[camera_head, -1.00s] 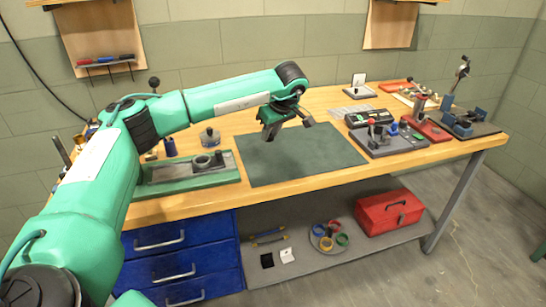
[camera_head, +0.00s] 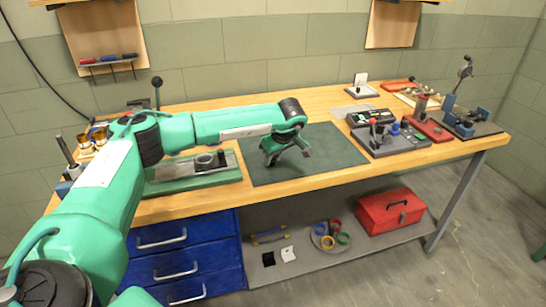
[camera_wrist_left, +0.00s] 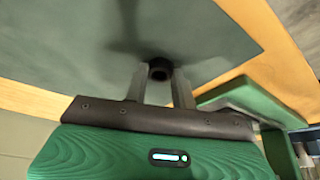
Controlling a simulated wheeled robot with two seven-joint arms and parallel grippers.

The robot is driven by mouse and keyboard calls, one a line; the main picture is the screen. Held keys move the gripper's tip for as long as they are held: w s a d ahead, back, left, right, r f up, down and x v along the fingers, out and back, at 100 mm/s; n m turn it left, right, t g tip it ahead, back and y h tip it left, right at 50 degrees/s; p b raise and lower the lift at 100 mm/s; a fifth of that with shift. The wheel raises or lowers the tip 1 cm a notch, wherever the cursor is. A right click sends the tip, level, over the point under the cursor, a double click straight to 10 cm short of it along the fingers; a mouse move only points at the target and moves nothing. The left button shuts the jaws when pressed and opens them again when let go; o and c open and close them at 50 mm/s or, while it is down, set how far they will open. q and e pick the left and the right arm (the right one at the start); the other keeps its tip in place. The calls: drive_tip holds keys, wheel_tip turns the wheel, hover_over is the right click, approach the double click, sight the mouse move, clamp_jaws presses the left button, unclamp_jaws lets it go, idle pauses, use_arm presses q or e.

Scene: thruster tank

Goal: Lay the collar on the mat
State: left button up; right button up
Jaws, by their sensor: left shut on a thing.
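The dark green mat (camera_head: 335,158) lies flat on the wooden bench, and it also fills much of the left wrist view (camera_wrist_left: 80,45). My left gripper (camera_head: 288,157) points down just over the mat's left-middle part. In the left wrist view its two fingers (camera_wrist_left: 160,82) are closed around a small dark round piece with a hole, the collar (camera_wrist_left: 160,69). The collar is close to the mat, with a soft shadow beside it; I cannot tell whether it touches. In the head view the collar is hidden by the gripper. My right gripper is not in view.
A green fixture with a ring-shaped part (camera_head: 192,172) stands left of the mat. To its right are a grey tray of small parts (camera_head: 388,147) and a red stand (camera_head: 428,130). The rest of the mat is bare. A red toolbox (camera_head: 391,213) sits on the lower shelf.

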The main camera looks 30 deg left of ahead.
use_arm(q)
drive_tip(key=o, duration=0.6)
drive_tip(key=shift+f, duration=0.15)
drive_tip(key=o, duration=0.4)
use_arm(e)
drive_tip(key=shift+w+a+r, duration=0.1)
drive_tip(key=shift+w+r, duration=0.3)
